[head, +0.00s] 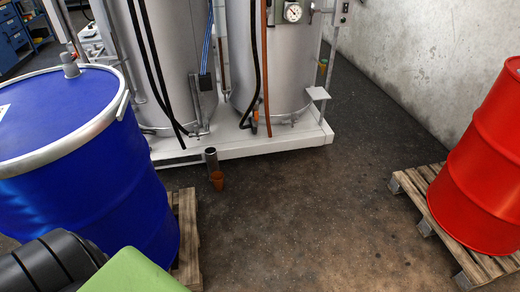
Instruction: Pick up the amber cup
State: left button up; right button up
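The amber cup (217,181) is a small orange-brown cup. It stands upright on the dark floor, in front of the white base of the tank unit. A grey cylinder (211,162) with a dark open top stands just behind it; I cannot tell whether the two touch. Neither of my grippers can be made out in the head view. Dark ribbed and green parts show at the bottom left, with no fingers visible on them.
A blue drum (85,170) with a silver rim stands at left on a wooden pallet (188,232). A red drum (485,165) stands at right on another pallet (408,187). Two grey tanks stand on a white platform (290,140) behind. The floor (310,215) between the pallets is clear.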

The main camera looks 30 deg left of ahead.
aim_at(217, 178)
jog(key=i+u, duration=0.15)
jog(key=i, duration=0.35)
jog(key=i+l+u, duration=0.2)
jog(key=i, duration=0.25)
jog(key=i+u, duration=0.15)
jog(key=i, duration=0.35)
jog(key=l, duration=0.05)
